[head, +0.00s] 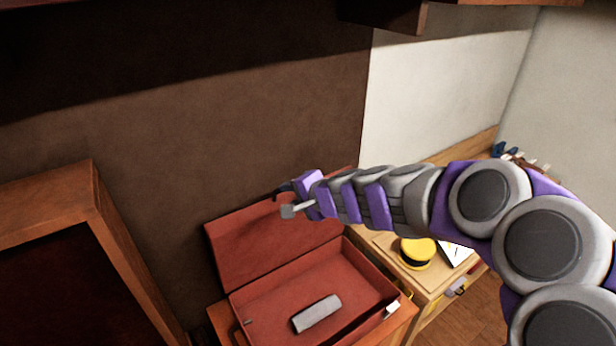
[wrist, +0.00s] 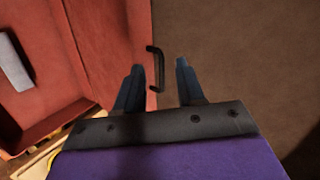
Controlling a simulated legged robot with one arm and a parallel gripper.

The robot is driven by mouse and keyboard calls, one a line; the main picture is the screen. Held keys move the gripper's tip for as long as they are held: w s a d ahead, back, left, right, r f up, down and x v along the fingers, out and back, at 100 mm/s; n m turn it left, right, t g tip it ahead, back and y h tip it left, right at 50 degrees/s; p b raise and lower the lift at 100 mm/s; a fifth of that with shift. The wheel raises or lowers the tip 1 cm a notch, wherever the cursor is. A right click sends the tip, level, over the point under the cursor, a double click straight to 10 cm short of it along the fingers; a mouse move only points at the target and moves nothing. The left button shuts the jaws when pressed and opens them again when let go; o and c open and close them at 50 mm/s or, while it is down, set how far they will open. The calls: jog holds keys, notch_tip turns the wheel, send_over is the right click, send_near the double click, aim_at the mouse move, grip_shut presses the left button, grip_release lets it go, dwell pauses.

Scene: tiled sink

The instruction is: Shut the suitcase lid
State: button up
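The red suitcase (head: 360,262) lies open, its lid (head: 240,245) raised and tilted back toward the brown wall. In the wrist view the lid (wrist: 125,35) is at the left, with a dark handle (wrist: 155,68) on its edge. My gripper (head: 285,200) is at the lid's upper edge in the head view. In the wrist view my gripper (wrist: 160,75) has its fingers apart, with the handle showing between the tips, nearer the left finger. Whether a finger touches the handle or lid cannot be told.
A grey block (head: 317,313) lies inside the suitcase. The suitcase rests on a wooden stand (head: 400,322). A wooden desk (head: 432,278) to the right holds a yellow round object (head: 417,252). A wooden cabinet (head: 90,215) stands at the left.

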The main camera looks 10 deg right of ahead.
jog(key=w+d+m+h, duration=0.1)
jog(key=w+d+m, duration=0.2)
jog(key=d, duration=0.1)
jog(key=shift+t, duration=0.4)
jog(key=shift+f+b+x, duration=0.2)
jog(key=shift+b+x, duration=0.4)
jog(key=shift+x, duration=2.2)
jog(key=shift+f+b+x, duration=0.2)
jog(key=shift+b+x, duration=0.35)
jog(key=shift+x, duration=2.25)
jog(key=shift+s+d, duration=0.1)
jog(key=shift+s, duration=0.1)
jog(key=shift+n, duration=0.3)
jog(key=shift+s+f, duration=0.1)
jog(key=c, duration=0.5)
